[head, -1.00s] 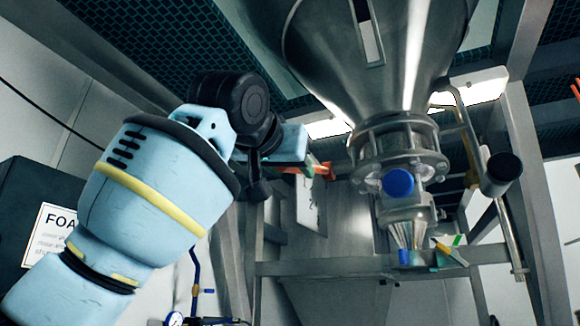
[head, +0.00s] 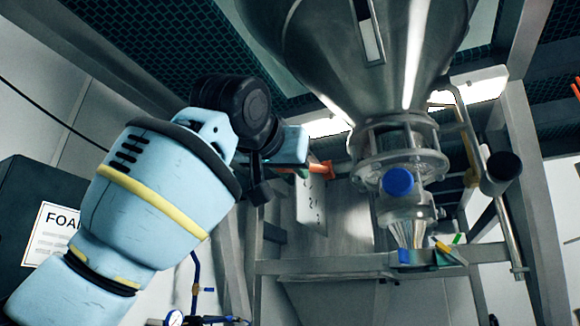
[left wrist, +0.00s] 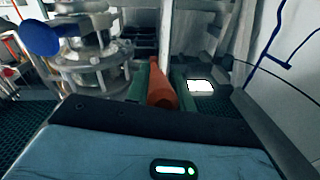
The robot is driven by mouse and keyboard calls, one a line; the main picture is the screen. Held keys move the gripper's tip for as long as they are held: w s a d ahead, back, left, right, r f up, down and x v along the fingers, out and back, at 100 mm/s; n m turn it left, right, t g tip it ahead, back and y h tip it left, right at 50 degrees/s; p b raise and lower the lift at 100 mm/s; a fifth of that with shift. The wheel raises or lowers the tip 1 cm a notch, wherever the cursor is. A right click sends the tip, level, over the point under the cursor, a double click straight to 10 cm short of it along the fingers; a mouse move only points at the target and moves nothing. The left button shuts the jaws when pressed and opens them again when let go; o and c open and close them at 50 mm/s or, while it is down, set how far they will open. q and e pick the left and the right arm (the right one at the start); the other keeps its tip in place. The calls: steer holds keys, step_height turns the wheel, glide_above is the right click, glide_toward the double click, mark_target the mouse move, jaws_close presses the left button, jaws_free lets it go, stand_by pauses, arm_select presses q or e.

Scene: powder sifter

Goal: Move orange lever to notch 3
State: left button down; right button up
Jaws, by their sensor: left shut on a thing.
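The orange lever (head: 325,168) sticks out to the right of my left gripper (head: 301,169) in the head view, left of the steel hopper's outlet. In the left wrist view the orange lever (left wrist: 161,90) lies between the two dark green fingers of my left gripper (left wrist: 160,92), which is shut on it. A pale plate (head: 312,203) with small dark marks hangs just below the lever. The marks are too small to read, so I cannot tell which notch the lever is at. My right gripper is not in view.
The steel hopper (head: 365,60) narrows to a clear outlet with a blue round knob (head: 398,181). A grey frame post (head: 530,190) stands at the right. A dark box (head: 35,220) with a printed sign is at the far left.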

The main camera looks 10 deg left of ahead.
arm_select(q)
steer(key=shift+w+d+f+t+h, duration=0.15)
steer(key=shift+w+f+t, duration=0.3)
steer(key=shift+f, duration=0.4)
steer(key=shift+w+d+f+t+h, duration=0.1)
steer(key=shift+w+f+t, duration=0.35)
steer(key=shift+f, duration=0.4)
steer(key=shift+w+d+f+t+h, duration=0.15)
steer(key=shift+w+f+t, duration=0.3)
steer(key=shift+f, duration=0.4)
steer(key=c, duration=1.2)
jaws_free()
steer(key=shift+s, duration=0.1)
glide_toward(297, 202)
steer(key=shift+s+d+f, duration=0.2)
steer(key=shift+s+d, duration=0.05)
steer(key=shift+s, duration=0.15)
steer(key=shift+s+d+f, duration=0.2)
steer(key=shift+s, duration=0.25)
